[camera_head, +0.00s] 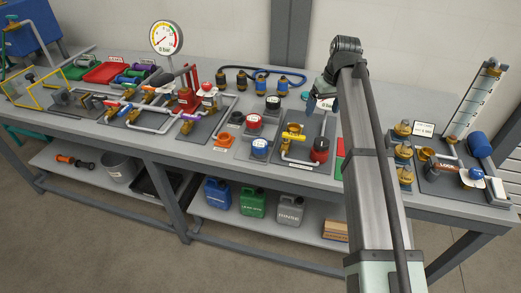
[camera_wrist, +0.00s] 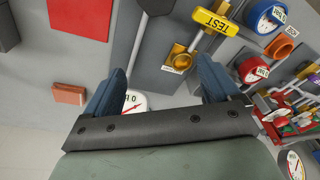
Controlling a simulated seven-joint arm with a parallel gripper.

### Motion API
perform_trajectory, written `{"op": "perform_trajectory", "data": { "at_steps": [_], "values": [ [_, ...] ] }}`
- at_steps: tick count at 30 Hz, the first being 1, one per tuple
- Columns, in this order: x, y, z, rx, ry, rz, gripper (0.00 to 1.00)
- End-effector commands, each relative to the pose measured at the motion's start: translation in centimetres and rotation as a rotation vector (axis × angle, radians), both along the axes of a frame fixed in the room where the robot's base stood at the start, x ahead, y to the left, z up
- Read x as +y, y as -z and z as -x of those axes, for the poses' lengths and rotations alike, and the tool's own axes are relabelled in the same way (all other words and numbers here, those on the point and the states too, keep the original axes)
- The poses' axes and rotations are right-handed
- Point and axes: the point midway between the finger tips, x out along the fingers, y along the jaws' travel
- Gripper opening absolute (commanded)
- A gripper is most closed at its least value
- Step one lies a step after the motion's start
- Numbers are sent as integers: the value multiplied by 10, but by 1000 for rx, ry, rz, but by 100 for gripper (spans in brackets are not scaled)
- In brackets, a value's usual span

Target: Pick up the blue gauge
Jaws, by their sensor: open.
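The blue gauge (camera_head: 260,147) has a white dial and stands on the bench near the front edge in the head view. It also shows at the top right of the wrist view (camera_wrist: 266,17), partly cut off by the frame. My gripper (camera_wrist: 160,88) is open, with its two blue fingers spread and pointing down. The blue gauge lies outside the fingers, off to the right in the wrist view. A white dial (camera_wrist: 134,101) shows between the fingers, partly hidden by the gripper.
A red gauge (camera_head: 254,121) and a black gauge (camera_head: 273,102) stand close to the blue one. An orange ring (camera_head: 222,142) lies to its left.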

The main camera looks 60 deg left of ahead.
Motion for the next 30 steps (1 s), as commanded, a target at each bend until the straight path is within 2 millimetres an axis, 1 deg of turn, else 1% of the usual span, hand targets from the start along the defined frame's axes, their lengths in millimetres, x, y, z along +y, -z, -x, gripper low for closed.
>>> {"op": "perform_trajectory", "data": {
  "at_steps": [1, 2, 3, 5, 6, 9, 12, 15, 16, 19, 22, 26, 30],
  "values": [
    [12, -2, 24, 0, -12, 18, 89],
    [17, -3, 37, 1, -14, 31, 89],
    [25, -4, 55, 1, -17, 46, 89],
    [34, -6, 80, -1, -22, 70, 89],
    [39, -7, 97, -3, -24, 83, 89],
    [50, -10, 133, -9, -28, 116, 89],
    [57, -12, 161, -14, -30, 142, 89],
    [61, -14, 180, -19, -31, 158, 89],
    [61, -14, 183, -20, -30, 161, 89],
    [62, -13, 190, -23, -30, 169, 89],
    [62, -8, 192, -23, -30, 171, 89],
    [62, 6, 192, -22, -30, 171, 89],
    [62, 28, 192, -22, -30, 171, 89]
  ]
}}
